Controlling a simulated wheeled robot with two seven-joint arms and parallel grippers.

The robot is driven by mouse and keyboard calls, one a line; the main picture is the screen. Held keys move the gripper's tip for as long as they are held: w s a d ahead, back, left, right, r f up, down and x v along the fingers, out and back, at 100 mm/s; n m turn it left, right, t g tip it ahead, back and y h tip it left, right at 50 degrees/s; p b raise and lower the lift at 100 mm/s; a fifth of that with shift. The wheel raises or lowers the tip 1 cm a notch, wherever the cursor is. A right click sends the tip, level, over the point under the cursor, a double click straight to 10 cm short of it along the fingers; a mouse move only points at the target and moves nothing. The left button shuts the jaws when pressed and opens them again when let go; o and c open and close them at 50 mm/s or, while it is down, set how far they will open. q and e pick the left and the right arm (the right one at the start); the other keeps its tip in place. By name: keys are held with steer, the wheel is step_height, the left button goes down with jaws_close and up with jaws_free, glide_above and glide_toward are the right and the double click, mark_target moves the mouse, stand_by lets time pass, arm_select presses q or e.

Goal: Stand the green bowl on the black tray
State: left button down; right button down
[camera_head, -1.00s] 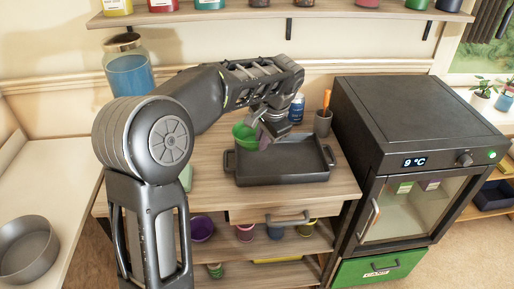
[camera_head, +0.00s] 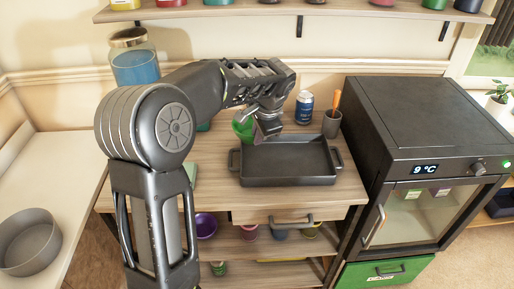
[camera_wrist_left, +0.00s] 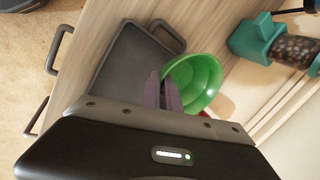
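The green bowl (camera_head: 243,128) is held tilted above the back left corner of the black tray (camera_head: 288,178), apart from the table as far as I can tell. My left gripper (camera_head: 266,128) is shut on the bowl's rim. In the left wrist view its purple fingers (camera_wrist_left: 162,92) pinch the near rim of the green bowl (camera_wrist_left: 204,76), one inside and one outside. The black tray (camera_wrist_left: 128,62) lies beside the bowl there, empty. My right gripper is not in view.
A blue can (camera_head: 304,108) and a grey cup (camera_head: 332,124) with an orange item stand behind the tray. A black cooler (camera_head: 425,125) rises to the right. A teal-lidded coffee grinder (camera_wrist_left: 262,38) shows in the wrist view. The tray's inside is clear.

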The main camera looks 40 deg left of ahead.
arm_select(q)
steer(key=shift+f, duration=0.15)
step_height(320, 180, down, 4)
steer(key=shift+r, duration=0.1)
stand_by(0.4)
steer(key=shift+f+b, duration=0.45)
steer(key=shift+f, duration=0.15)
steer(key=c, duration=1.6)
jaws_free()
steer(key=shift+r, duration=0.1)
